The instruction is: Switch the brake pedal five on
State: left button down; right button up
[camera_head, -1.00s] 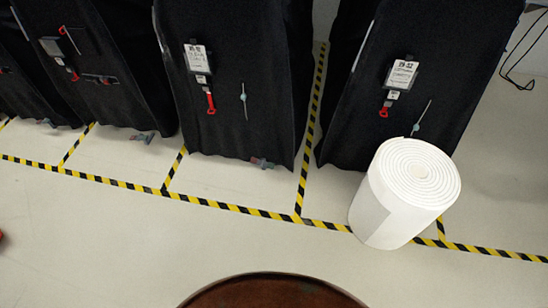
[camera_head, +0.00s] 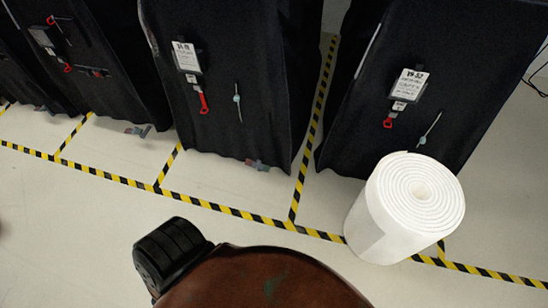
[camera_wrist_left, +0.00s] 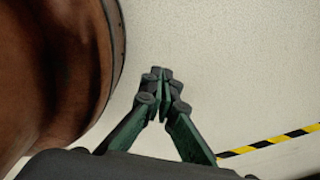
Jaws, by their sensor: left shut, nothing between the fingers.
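Several carts under black covers stand in a row in the head view. A small grey and reddish pedal (camera_head: 257,165) sticks out at floor level below the middle cart (camera_head: 235,105). A similar pedal (camera_head: 138,131) shows under the cart to its left, and another small one (camera_head: 42,108) lies farther left. I cannot tell which is number five, or whether any is pressed. My left gripper (camera_wrist_left: 162,75) shows in the left wrist view, shut and empty over pale floor, with no pedal in that view. My right gripper is not in view.
A white roll (camera_head: 403,208) stands before the right cart (camera_head: 420,90). Yellow and black tape (camera_head: 235,211) marks the bays; a strip (camera_wrist_left: 275,141) also shows in the left wrist view. The floor (camera_head: 70,215) before the left carts is clear.

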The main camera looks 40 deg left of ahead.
aim_at(257, 166)
jog(key=u, duration=0.3)
jog(key=i, duration=0.95)
jog(key=u, duration=0.8)
